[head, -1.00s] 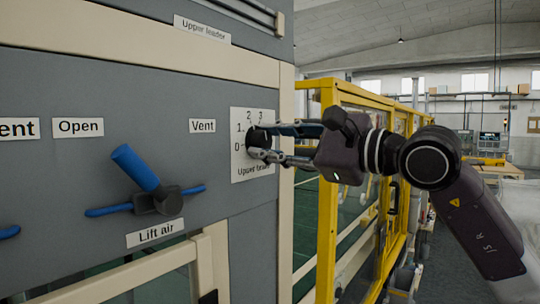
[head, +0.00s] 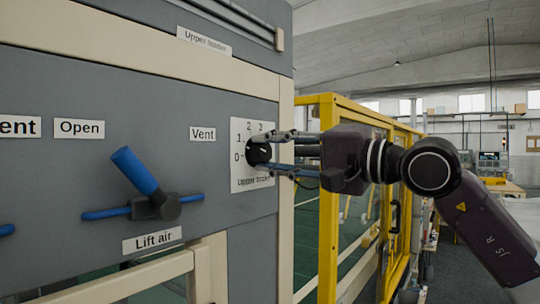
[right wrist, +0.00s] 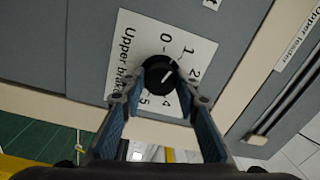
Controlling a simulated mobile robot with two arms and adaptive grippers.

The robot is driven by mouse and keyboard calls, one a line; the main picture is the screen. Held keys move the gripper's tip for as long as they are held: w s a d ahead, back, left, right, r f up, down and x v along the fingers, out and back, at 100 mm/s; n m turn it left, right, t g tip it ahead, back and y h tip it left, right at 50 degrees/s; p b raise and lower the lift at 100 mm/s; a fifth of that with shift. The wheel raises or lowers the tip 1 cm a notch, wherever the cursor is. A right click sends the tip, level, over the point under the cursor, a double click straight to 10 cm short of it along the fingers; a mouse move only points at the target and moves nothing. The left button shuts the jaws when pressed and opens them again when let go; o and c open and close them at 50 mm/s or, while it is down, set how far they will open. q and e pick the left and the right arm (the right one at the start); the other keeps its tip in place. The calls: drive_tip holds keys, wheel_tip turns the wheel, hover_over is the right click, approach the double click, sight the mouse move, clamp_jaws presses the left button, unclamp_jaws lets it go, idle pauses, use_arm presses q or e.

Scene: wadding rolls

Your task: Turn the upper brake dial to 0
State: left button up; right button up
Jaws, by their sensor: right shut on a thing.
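The upper brake dial (head: 258,153) is a round black knob on a white scale plate (head: 240,182) on the grey panel. In the right wrist view the dial (right wrist: 158,76) has a short white line that points roughly between 1 and 2. The 0 stands above the dial there, and the 3 is hidden. My right gripper (head: 278,154) reaches in from the right, and its fingers are shut on the dial from two sides. It also shows in the right wrist view (right wrist: 160,82). My left gripper is not in view.
A blue Lift air lever (head: 136,171) sticks out of the panel left of the dial. A cream post (head: 286,190) borders the panel's right edge. A yellow guard frame (head: 329,215) stands just beyond it, below and behind my right arm.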

drive_tip(key=n, duration=0.5)
drive_tip(key=shift+f+n, duration=0.15)
drive_tip(key=shift+n, duration=0.25)
idle(0.3)
drive_tip(key=o, duration=1.2)
drive_tip(key=shift+c, duration=0.2)
drive_tip(key=v, duration=1.2)
drive_tip(key=shift+w+d, duration=0.1)
drive_tip(key=shift+w, duration=0.1)
